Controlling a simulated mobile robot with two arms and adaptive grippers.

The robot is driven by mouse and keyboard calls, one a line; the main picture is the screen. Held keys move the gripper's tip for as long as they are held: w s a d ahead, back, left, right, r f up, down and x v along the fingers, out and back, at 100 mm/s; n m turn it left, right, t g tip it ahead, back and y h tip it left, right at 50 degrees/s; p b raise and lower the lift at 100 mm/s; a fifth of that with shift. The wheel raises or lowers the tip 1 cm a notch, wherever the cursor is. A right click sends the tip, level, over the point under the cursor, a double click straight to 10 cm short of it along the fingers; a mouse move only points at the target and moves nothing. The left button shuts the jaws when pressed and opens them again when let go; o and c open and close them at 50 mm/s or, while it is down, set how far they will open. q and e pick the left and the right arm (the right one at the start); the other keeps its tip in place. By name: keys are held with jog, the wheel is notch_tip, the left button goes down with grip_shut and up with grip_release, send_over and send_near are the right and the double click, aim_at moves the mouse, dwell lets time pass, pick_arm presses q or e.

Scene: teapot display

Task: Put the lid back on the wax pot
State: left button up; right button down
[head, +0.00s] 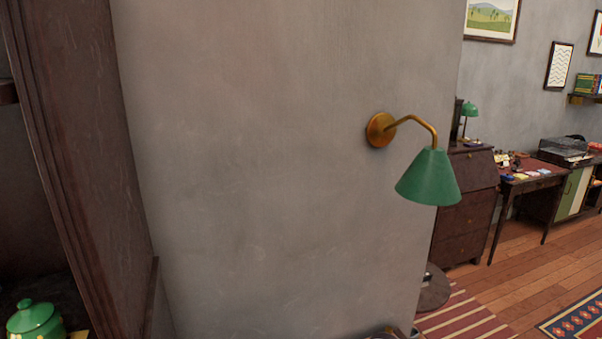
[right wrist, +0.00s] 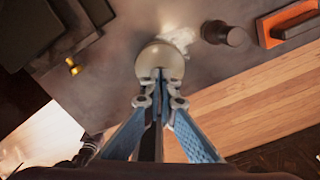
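A round, pale cream piece that looks like the lid (right wrist: 160,52) is at the tips of my right gripper (right wrist: 160,76) in the right wrist view. The fingers are drawn close together and appear shut on its middle; the exact grip point is hidden. I cannot make out a wax pot below it. A green lidded pot (head: 35,318) sits in the lower left corner of the head view, partly cut off; I cannot tell whether it belongs to the task. Neither gripper shows in the head view.
The right wrist view shows a grey surface (right wrist: 108,85) with a dark round container (right wrist: 224,34), an orange-edged block (right wrist: 284,24) and a small yellow piece (right wrist: 73,66). A green wall lamp (head: 428,178) juts from the grey wall (head: 250,150). Dark wooden furniture stands left.

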jog(key=shift+r+p, duration=2.1)
jog(key=shift+r, duration=1.35)
